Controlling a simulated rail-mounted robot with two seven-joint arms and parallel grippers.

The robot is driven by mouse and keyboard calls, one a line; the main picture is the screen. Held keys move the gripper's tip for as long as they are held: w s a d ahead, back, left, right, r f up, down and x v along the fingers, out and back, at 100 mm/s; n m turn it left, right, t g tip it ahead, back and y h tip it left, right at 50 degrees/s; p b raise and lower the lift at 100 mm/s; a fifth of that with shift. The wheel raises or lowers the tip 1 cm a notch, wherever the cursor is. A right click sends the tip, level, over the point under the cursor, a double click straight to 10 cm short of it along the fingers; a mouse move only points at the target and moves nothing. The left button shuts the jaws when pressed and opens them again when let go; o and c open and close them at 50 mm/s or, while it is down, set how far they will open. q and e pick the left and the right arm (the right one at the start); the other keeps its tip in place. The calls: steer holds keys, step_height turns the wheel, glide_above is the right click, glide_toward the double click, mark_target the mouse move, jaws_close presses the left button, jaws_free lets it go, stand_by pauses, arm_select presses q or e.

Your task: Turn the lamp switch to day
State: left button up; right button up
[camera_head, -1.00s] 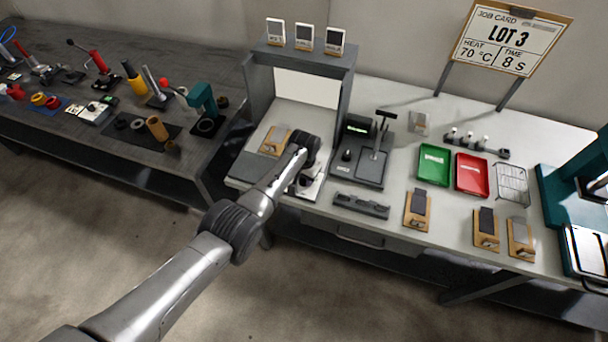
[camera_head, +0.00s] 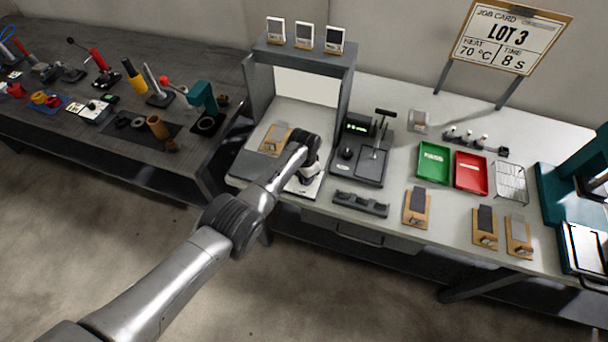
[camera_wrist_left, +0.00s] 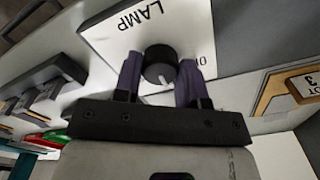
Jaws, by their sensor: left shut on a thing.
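The lamp switch is a round black knob (camera_wrist_left: 160,66) with a pale pointer mark, on a white plate (camera_wrist_left: 190,25) lettered LAMP in the left wrist view. Part of another label shows by the right finger, mostly hidden. My left gripper (camera_wrist_left: 161,80) is shut on the knob, one dark finger on each side. The pointer mark faces the gripper's palm, slightly right of straight down in that view. In the head view, the white plate (camera_head: 308,191) shows at the bench's front edge below my left gripper (camera_head: 303,178), which hides the knob. My right gripper is not in view.
A grey booth frame (camera_head: 350,90) stands behind the plate, with a wooden-based sample (camera_head: 275,138) inside. A dark device with a lit display (camera_head: 357,127) and a grey rack (camera_head: 360,204) are to the right. Green (camera_head: 434,163) and red (camera_head: 471,174) trays lie farther right.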

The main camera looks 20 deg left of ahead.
arm_select(q)
steer(key=o, duration=0.9)
steer(key=shift+r, duration=0.35)
step_height(320, 180, up, 13)
steer(key=p, duration=0.5)
